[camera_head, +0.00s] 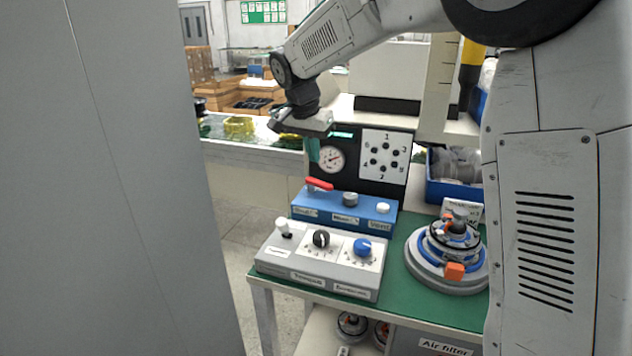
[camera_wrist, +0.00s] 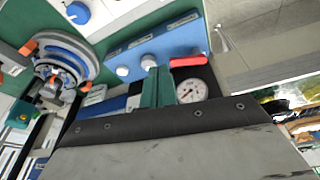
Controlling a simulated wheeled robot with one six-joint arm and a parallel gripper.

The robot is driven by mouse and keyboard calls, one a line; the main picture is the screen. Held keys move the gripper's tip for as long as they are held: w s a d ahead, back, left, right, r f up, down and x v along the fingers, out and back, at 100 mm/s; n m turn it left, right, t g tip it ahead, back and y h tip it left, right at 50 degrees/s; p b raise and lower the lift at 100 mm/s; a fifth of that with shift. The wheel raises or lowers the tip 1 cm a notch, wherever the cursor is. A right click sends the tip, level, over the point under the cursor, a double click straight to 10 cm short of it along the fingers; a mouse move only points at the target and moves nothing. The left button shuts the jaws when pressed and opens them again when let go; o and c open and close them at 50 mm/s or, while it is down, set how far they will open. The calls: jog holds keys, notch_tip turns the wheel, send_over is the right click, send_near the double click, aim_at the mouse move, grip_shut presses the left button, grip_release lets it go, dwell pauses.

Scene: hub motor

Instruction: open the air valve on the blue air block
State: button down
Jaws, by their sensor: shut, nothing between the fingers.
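The blue air block (camera_head: 335,213) stands on the green table in front of a black panel. The air valve's red lever (camera_head: 319,184) is at its left end, lying roughly along the block's length. A grey knob (camera_head: 350,199) and a white button (camera_head: 383,208) sit to its right on the block. My gripper (camera_head: 313,158) is shut and empty, its green fingers pointing down above and behind the lever, apart from it. In the wrist view, the fingers (camera_wrist: 157,88) are beside the red lever (camera_wrist: 188,61), with the blue block (camera_wrist: 170,38) beyond; they partly hide the panel.
A round gauge (camera_head: 331,159) and a white numbered plate (camera_head: 386,155) are on the black panel behind the block. A grey control box (camera_head: 318,278) with knobs stands in front. The hub motor (camera_head: 446,258) is at the right, near a blue bin (camera_head: 452,193).

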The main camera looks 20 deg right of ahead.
jog(key=shift+m, duration=0.6)
jog(key=w+f, duration=0.2)
jog(key=f, duration=0.2)
jog(key=w+f, duration=0.2)
jog(key=f, duration=0.2)
jog(key=w+f, duration=0.2)
jog(key=f, duration=0.2)
jog(key=shift+w+d+f, duration=0.25)
jog(key=shift+w+f, duration=0.05)
jog(key=shift+w, duration=0.05)
jog(key=shift+w+d+f, duration=0.15)
jog(key=shift+w+d, duration=0.6)
jog(key=shift+d, duration=0.35)
jog(key=shift+w+d+f, duration=0.1)
jog(key=shift+w+d, duration=0.3)
jog(key=shift+d, duration=0.1)
jog(key=shift+a, duration=0.15)
